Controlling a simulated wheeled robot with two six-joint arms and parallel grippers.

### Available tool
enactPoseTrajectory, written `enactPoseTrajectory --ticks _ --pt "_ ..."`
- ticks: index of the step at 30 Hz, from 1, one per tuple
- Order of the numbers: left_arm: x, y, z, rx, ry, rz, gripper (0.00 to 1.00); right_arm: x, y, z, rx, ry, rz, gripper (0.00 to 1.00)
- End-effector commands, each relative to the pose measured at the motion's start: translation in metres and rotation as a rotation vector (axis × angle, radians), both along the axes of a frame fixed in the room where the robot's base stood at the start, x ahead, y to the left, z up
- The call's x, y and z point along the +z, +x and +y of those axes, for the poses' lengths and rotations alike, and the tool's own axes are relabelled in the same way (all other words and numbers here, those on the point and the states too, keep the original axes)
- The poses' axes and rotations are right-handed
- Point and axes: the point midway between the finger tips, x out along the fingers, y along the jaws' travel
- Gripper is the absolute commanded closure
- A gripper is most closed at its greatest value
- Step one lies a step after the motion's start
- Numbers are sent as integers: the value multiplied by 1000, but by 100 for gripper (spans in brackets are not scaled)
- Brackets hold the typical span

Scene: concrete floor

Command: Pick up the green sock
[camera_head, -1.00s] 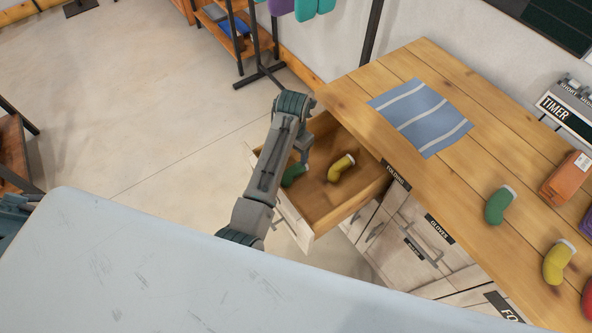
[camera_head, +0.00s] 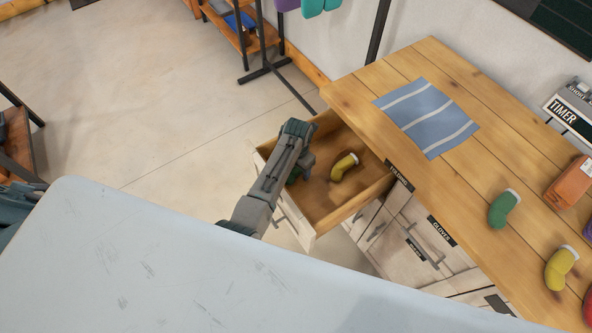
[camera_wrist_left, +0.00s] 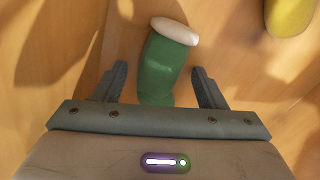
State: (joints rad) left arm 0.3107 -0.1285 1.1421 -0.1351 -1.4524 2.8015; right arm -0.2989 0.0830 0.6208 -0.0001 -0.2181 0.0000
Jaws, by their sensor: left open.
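A green sock with a white cuff (camera_wrist_left: 160,75) lies in the open wooden drawer. In the wrist view my left gripper (camera_wrist_left: 160,82) is open with one finger on each side of this sock, a gap showing beside each. In the head view the left gripper (camera_head: 302,165) is low in the drawer and hides most of that sock (camera_head: 292,176). A second green sock (camera_head: 504,208) lies on the wooden worktop. My right gripper is not in view.
A yellow sock (camera_head: 344,167) lies in the drawer (camera_head: 335,212), right of the gripper. A blue striped cloth (camera_head: 427,117), another yellow sock (camera_head: 561,268) and an orange box (camera_head: 569,181) are on the worktop (camera_head: 370,100). The worktop edge overhangs near the drawer.

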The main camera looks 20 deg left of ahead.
Motion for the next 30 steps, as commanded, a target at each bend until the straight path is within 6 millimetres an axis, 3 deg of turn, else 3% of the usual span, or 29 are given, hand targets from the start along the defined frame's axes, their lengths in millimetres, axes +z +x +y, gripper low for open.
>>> enactPoseTrajectory --ticks 7,15,25,30 --pt "-2 0 0 0 0 -1 35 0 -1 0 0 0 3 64" --pt "-2 0 0 0 0 -1 82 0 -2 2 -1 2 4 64" --pt "1 1 0 0 -1 -2 82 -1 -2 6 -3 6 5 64" --pt "17 1 -1 -1 -1 -4 82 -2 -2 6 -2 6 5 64"
